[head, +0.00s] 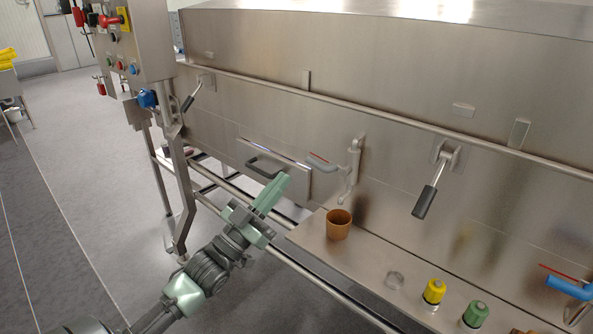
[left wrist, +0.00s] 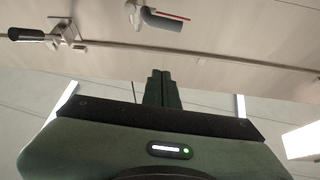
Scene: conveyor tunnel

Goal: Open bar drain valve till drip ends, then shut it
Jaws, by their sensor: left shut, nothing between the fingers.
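A small valve with a grey lever (head: 321,163) edged in red sits on a pale vertical pipe (head: 352,165) on the steel housing. The lever points left, roughly across the pipe. It also shows in the left wrist view as a grey lever (left wrist: 165,20) beyond my fingertips. A brown cup (head: 339,226) stands on the shelf below the pipe; no drip can be made out. My left gripper (head: 283,179) is shut and empty, apart from the lever, below and to its left in the picture. Its fingers (left wrist: 162,85) show in the wrist view. My right gripper is not in view.
A drawer with a dark handle (head: 267,167) lies behind my left gripper. A black-handled latch (head: 425,200) hangs right of the pipe. The shelf (head: 345,262) holds a clear ring (head: 394,281) and yellow (head: 434,291) and green (head: 475,314) capped items. A blue lever (head: 567,288) is far right.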

